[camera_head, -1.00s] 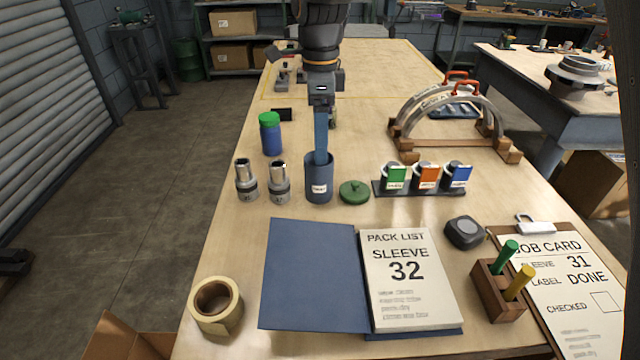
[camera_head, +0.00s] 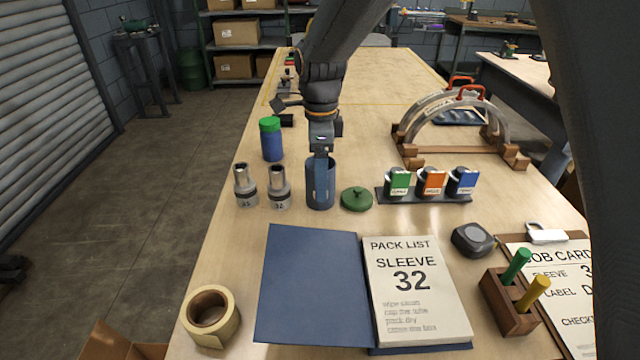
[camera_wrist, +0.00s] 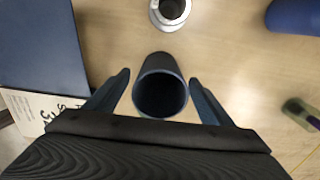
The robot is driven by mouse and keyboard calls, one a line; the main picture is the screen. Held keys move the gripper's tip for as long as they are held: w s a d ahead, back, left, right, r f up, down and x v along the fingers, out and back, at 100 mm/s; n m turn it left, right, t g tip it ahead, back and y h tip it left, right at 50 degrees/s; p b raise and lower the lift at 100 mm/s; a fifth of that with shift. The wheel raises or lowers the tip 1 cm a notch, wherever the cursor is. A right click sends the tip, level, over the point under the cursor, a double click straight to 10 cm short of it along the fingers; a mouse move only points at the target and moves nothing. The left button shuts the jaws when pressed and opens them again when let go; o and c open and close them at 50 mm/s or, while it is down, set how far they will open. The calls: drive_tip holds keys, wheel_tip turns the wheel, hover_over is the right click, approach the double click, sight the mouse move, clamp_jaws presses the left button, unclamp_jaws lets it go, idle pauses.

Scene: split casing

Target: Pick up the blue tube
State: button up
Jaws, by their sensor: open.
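The blue tube (camera_head: 310,188) stands upright on the wooden bench, its top open and dark inside. In the wrist view the tube (camera_wrist: 157,64) sits between the two blue fingers, with bare bench showing beside it on both sides. My gripper (camera_head: 321,192) points straight down at the tube and is open.
Two metal sockets (camera_head: 279,188) stand close left of the tube. A green cap (camera_head: 356,199) lies close right. A blue jar with a green lid (camera_head: 272,140) stands behind left. A rack of coloured-label items (camera_head: 430,186) is further right. The pack list binder (camera_head: 312,290) lies in front.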

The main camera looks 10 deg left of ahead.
drive_tip(key=shift+f, duration=1.2)
drive_tip(key=c, duration=1.2)
